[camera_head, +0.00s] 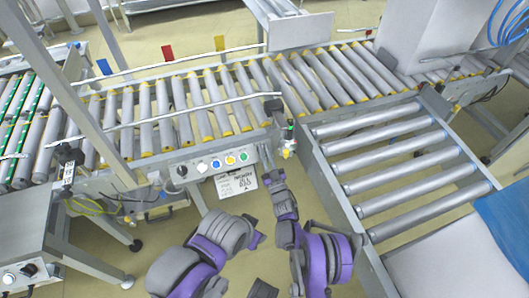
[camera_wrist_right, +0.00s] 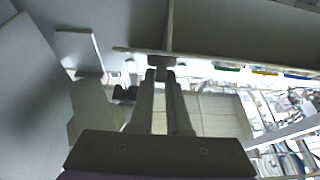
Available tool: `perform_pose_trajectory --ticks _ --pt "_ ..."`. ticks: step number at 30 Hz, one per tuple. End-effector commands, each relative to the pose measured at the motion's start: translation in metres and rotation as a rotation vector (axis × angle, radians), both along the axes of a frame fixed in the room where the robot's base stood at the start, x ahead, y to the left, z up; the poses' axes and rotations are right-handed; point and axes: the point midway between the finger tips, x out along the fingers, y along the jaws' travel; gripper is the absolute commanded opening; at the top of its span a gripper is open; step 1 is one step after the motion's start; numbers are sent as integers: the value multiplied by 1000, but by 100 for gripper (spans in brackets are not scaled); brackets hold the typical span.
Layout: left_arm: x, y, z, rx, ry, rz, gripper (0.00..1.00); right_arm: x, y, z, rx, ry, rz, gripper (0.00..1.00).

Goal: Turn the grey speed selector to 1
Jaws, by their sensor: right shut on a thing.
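The control panel (camera_head: 210,169) on the conveyor's side carries a row of white, blue, yellow and green buttons, with a black knob (camera_head: 182,171) at its left end. My right gripper (camera_head: 266,154) is at the panel's right end, beyond the green button (camera_head: 243,156). In the right wrist view, my right gripper (camera_wrist_right: 161,74) has its two fingers close together, shut on a small grey piece, seemingly the grey speed selector (camera_wrist_right: 162,62). The fingers hide most of it, so its setting cannot be read. My left gripper does not show.
A white printed sign (camera_head: 237,182) hangs below the panel. A roller conveyor (camera_head: 180,107) runs behind the panel, and another roller section (camera_head: 405,165) lies to the right. A small fitting with a yellow part (camera_head: 287,148) stands just right of my right gripper.

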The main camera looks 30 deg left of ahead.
Motion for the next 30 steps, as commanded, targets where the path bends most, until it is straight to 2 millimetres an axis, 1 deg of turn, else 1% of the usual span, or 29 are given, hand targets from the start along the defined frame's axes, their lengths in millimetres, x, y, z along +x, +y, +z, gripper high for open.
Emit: perform_pose_trajectory --ticks 1,9,15,21,30 --pt "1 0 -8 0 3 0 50 1 -1 -3 -9 -10 15 0" --pt "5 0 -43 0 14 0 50 4 -3 -4 -84 -98 145 0" --pt "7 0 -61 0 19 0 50 5 -3 -3 -141 -165 247 0" --pt "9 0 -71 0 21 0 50 4 -2 -1 -184 -215 323 0" --pt "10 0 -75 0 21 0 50 4 -2 1 -209 -246 369 0"
